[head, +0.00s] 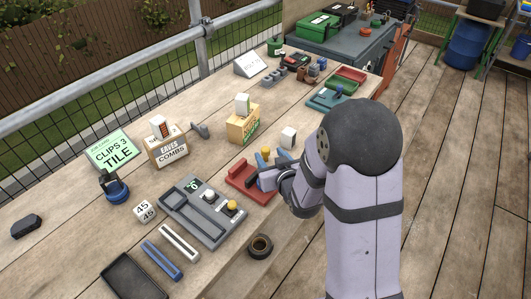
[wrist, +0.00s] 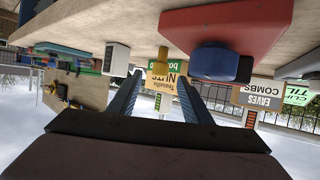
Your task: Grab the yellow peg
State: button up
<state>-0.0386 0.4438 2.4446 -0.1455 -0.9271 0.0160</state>
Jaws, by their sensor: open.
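A yellow peg (head: 265,153) stands by the far side of the red tray (head: 240,184) in the head view. In the upside-down wrist view a yellow peg (wrist: 162,60) appears between the two finger lines, in front of a nuts box (wrist: 163,80). My gripper (head: 262,180) is low over the red tray; in the wrist view my gripper (wrist: 160,85) is open with nothing held. Whether the fingers reach the peg is unclear. Another yellow peg (head: 232,206) stands in the grey tray (head: 184,225).
A blue knob-like part (wrist: 213,62) sits at the red tray, right of the fingers in the wrist view. A white block (head: 288,137) stands behind my gripper. A roll of black tape (head: 260,246) lies near the table's front edge. An eaves combs box (head: 168,150) stands farther left.

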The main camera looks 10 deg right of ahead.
aim_at(266, 151)
jog(key=shift+p+x, duration=0.45)
jog(key=shift+x, duration=2.35)
jog(key=c, duration=1.1)
